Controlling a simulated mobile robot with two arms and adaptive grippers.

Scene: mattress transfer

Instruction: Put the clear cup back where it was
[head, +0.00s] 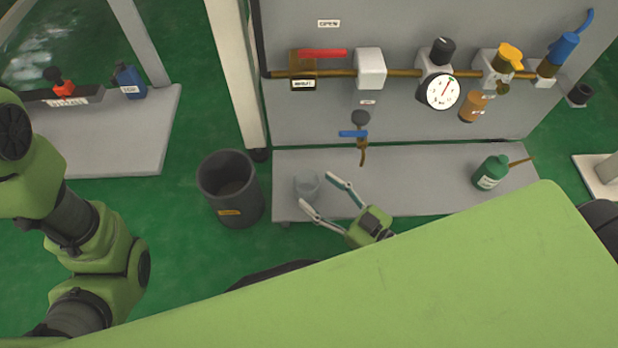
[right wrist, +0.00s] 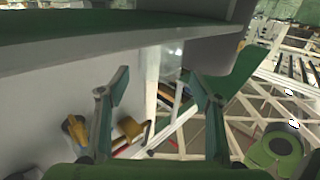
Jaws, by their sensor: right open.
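The clear cup (head: 307,184) stands upright on the grey shelf (head: 420,183), near its left end. My right gripper (head: 317,189) is open, with its fingers pointing at the cup from the front right. The fingertips are close to the cup's near side, and I cannot tell whether they touch it. In the right wrist view the open fingers (right wrist: 158,78) show with a faint clear shape just beyond them, too dim to be sure it is the cup. My left arm is at the left of the head view, but its gripper is out of sight.
A dark bin (head: 230,190) stands on the floor left of the shelf. Above the shelf, a small tap with a blue handle (head: 353,133) hangs from the panel, below a pipe with a gauge (head: 440,92). A green bottle (head: 490,172) stands at the shelf's right. The shelf's middle is clear.

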